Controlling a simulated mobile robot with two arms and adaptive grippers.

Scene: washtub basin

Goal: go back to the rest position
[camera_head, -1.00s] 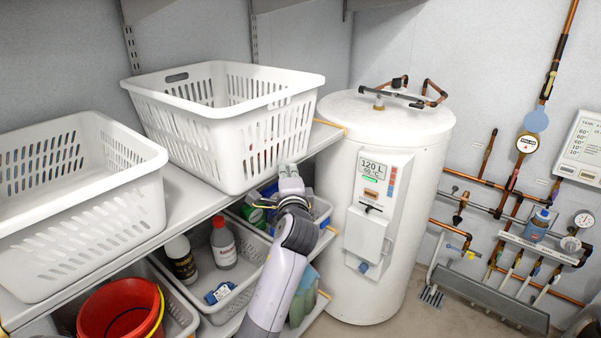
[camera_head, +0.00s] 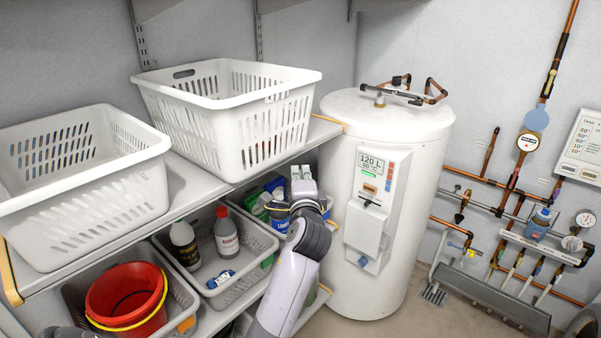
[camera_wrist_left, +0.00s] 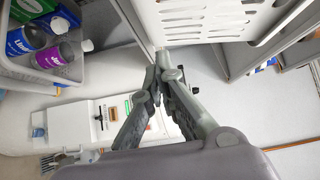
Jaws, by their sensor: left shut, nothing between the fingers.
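My left gripper (camera_head: 303,178) is shut and empty in the head view. It stands in front of the shelf unit, close to the right end of the upper shelf's front edge and left of the water heater. In the left wrist view its fingers (camera_wrist_left: 168,68) meet at the tips with nothing held. My right gripper does not show in either view.
Two white laundry baskets (camera_head: 215,125) (camera_head: 75,172) stand on the upper shelf (camera_head: 190,192). Below are a grey bin (camera_head: 262,250) with bottles and a red bucket (camera_head: 118,295). The white water heater (camera_head: 345,285) stands at right, beside wall pipes (camera_head: 485,180). Some floor shows between them.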

